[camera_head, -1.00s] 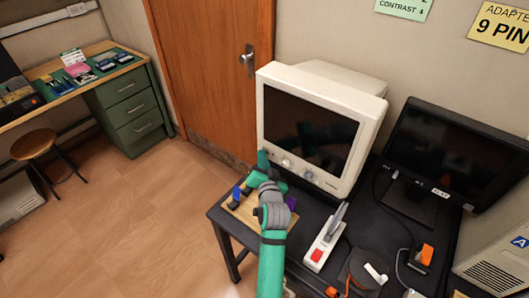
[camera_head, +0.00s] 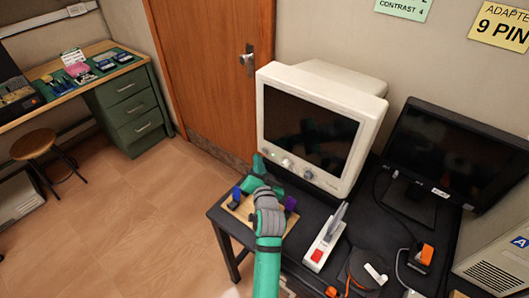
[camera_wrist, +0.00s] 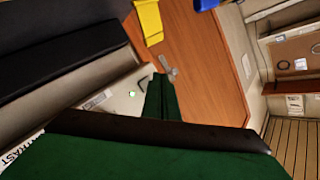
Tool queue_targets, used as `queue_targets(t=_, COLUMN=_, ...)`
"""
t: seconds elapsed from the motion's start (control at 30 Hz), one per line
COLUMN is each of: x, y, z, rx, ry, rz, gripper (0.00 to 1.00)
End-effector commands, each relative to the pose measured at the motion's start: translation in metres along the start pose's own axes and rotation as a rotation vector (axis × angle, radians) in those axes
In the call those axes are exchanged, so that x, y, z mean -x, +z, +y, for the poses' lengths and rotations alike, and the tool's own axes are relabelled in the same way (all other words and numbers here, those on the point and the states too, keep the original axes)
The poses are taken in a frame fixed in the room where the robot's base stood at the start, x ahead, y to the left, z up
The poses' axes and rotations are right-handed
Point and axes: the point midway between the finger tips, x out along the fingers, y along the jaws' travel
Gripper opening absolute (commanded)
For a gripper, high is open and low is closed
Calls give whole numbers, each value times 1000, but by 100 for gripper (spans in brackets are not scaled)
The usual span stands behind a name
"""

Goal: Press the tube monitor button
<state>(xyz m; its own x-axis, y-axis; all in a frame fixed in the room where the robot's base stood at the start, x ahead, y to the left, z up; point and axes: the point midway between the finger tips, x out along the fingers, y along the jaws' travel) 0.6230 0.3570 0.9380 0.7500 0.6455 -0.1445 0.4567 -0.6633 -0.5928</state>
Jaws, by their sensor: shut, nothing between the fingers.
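The tube monitor (camera_head: 345,183) is a cream CRT with a dark screen, standing at the back left of the black table. Round controls (camera_head: 287,162) sit along its lower bezel. My gripper (camera_head: 257,160) is green and is at the left end of this lower bezel, in front of it. I cannot tell whether it touches. In the wrist view my gripper (camera_wrist: 160,82) is shut and empty, beside a pale panel (camera_wrist: 122,103) that has a small green spot. The far lower left bezel is partly hidden by my gripper.
A wooden board with blue and purple pieces (camera_head: 291,203) lies under my arm. A white tool with a red button (camera_head: 317,255) is to its right. A flat black monitor (camera_head: 455,150) stands at the right. A wooden door (camera_head: 205,70) is behind, left.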

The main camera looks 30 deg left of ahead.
Motion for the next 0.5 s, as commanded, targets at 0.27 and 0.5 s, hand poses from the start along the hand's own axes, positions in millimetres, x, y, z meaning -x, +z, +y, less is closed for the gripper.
queue_targets(t=0.27, x=17, y=13, z=-13, rx=-1, ry=-2, rz=-1, gripper=0)
queue_targets(t=0.5, x=30, y=22, z=-23, rx=-1, ry=-2, rz=-1, gripper=0)
